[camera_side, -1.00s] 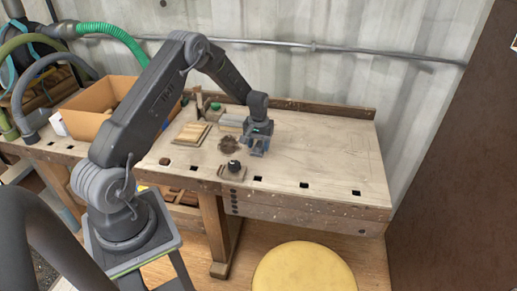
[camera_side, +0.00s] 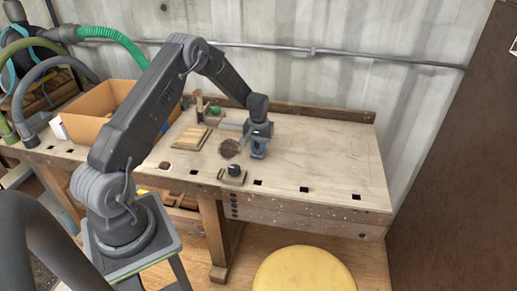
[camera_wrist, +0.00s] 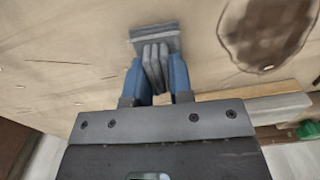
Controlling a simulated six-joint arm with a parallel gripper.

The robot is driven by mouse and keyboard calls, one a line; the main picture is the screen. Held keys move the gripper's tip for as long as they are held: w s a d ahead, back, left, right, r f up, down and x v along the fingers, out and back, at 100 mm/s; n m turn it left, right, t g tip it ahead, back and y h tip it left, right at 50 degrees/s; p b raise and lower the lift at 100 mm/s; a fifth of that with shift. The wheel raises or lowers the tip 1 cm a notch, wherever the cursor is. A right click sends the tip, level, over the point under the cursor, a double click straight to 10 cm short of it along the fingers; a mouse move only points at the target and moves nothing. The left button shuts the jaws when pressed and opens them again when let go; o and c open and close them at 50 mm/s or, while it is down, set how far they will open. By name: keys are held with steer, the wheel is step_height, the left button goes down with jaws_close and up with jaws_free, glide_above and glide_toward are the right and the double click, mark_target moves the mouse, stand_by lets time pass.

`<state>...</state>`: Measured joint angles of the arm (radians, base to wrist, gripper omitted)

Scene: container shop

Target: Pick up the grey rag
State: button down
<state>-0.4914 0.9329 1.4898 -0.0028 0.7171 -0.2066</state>
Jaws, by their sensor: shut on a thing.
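The grey rag (camera_wrist: 154,42) lies on the wooden bench top in the wrist view. Its middle is pinched up into upright folds, and its far edge spreads flat on the wood. My gripper (camera_wrist: 157,75) is shut on these folds, with one blue finger on each side. In the side view my gripper (camera_side: 259,151) points down at the bench top, just right of a dark brown stain. The rag is hidden or too small to make out there.
A dark stain (camera_side: 229,148) marks the bench (camera_side: 330,160). A small block with a black knob (camera_side: 234,171) stands near the front edge. Wooden boards (camera_side: 191,138), a grey block (camera_side: 231,124) and a cardboard box (camera_side: 95,103) are to the left. The bench's right side is clear.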

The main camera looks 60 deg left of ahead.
steer(key=r, duration=0.2)
steer(key=s+a+r, duration=0.1)
steer(key=r, duration=0.1)
steer(key=shift+r, duration=0.1)
steer(key=s+a+r, duration=0.6)
steer(key=s, duration=0.2)
steer(key=shift+s, duration=0.2)
